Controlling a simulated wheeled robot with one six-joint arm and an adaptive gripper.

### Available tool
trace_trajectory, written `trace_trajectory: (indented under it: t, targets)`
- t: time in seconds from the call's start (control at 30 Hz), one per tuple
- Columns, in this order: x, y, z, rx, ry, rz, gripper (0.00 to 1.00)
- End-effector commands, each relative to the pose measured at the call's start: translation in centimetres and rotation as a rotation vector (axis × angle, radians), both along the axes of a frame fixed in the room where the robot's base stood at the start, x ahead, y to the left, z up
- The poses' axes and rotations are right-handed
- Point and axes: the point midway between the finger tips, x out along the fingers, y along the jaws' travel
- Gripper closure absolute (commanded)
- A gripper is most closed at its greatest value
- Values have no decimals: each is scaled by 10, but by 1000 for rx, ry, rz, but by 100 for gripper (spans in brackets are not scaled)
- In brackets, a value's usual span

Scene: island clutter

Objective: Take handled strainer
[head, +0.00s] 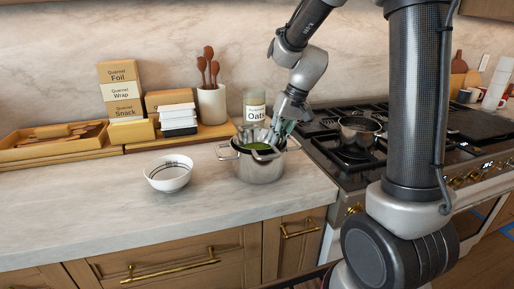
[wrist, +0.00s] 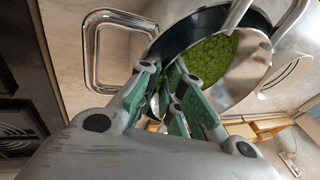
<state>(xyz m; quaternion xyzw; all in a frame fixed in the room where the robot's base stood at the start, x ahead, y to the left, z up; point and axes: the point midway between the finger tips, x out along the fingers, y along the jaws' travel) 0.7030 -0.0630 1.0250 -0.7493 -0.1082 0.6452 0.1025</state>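A steel pot (head: 259,172) with loop handles stands on the counter beside the stove. A dark-rimmed bowl-like piece, apparently the strainer (wrist: 190,32), sits in its mouth with green contents (wrist: 207,62). In the head view the green (head: 257,146) shows inside the pot's rim. My gripper (head: 277,132) points down at the back right of the pot's mouth. In the wrist view my gripper's green-padded fingers (wrist: 168,82) are close together at the dark rim. Whether they pinch the rim or a handle is hidden.
A white bowl (head: 168,176) stands left of the pot, with clear counter around it. An oats jar (head: 254,106) and a utensil crock (head: 212,104) are behind. Another pot (head: 360,132) is on the stove to the right. Labelled boxes (head: 121,90) stand at the back left.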

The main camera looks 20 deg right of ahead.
Motion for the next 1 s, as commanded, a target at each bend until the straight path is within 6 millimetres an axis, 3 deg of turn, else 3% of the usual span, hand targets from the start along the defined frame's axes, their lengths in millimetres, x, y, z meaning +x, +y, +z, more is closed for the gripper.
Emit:
trace_trajectory:
  t: [0.17,0.27,0.73,0.87,1.0]
  targets:
    - [0,0,-2,-1,1,0,88]
    - [0,0,-1,-1,2,0,100]
    - [0,0,0,-1,1,0,100]
    - [0,0,14,0,-1,1,100]
    - [1,0,45,-1,-4,1,100]
